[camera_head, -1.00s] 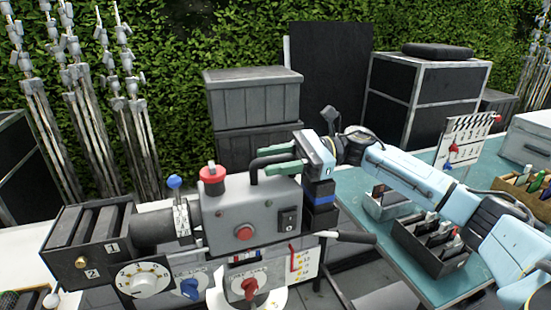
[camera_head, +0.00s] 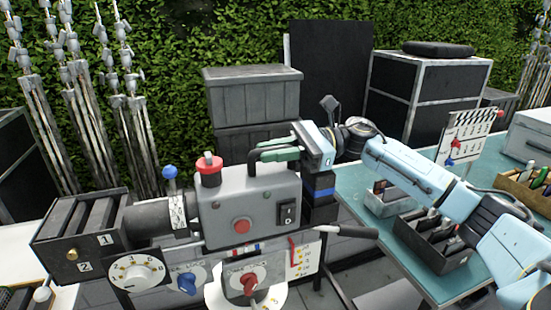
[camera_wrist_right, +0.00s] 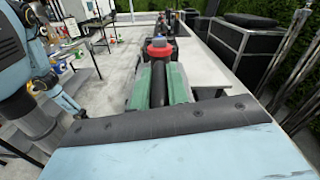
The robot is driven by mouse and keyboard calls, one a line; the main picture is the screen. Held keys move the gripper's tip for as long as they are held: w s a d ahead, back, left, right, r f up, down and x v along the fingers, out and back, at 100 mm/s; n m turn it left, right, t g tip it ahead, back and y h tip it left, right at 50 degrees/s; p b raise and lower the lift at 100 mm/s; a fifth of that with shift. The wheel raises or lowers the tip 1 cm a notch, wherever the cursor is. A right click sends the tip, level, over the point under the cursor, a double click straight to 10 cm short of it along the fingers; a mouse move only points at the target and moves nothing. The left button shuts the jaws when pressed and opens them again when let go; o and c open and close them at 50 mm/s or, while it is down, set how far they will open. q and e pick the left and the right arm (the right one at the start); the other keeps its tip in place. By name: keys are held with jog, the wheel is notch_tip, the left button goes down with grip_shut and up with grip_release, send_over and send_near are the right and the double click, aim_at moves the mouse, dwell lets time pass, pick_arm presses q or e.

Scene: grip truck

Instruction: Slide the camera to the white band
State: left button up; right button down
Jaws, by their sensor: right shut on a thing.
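The camera (camera_head: 262,208) is a grey box with a red button, a black top handle (camera_head: 256,154) and a lens and dark hood reaching left. My right gripper (camera_head: 280,154) is shut on this handle from the right. In the wrist view, the green finger pads of my right gripper (camera_wrist_right: 160,88) lie on both sides of the black handle (camera_wrist_right: 159,75). A small strip with white, red and blue marks (camera_head: 245,249) shows just under the camera; I cannot tell which mark is the white band. My left gripper is not in view.
A panel with knobs, including a red knob (camera_head: 250,283), stands below the camera. A teal table (camera_head: 350,190) with a black tray (camera_head: 440,262) is at the right. Grey crates (camera_head: 253,95) stand behind. A white table (camera_head: 22,243) lies at the left.

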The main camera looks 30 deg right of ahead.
jog(key=shift+a, duration=0.15)
jog(key=c, duration=1.4)
grip_release()
jog(key=shift+o, duration=0.2)
jog(key=shift+d, duration=0.55)
jog(key=b+v, duration=0.3)
jog(key=v, duration=0.8)
jog(key=shift+d+f, duration=0.1)
jog(key=shift+s+d, duration=0.2)
jog(key=shift+d, duration=0.35)
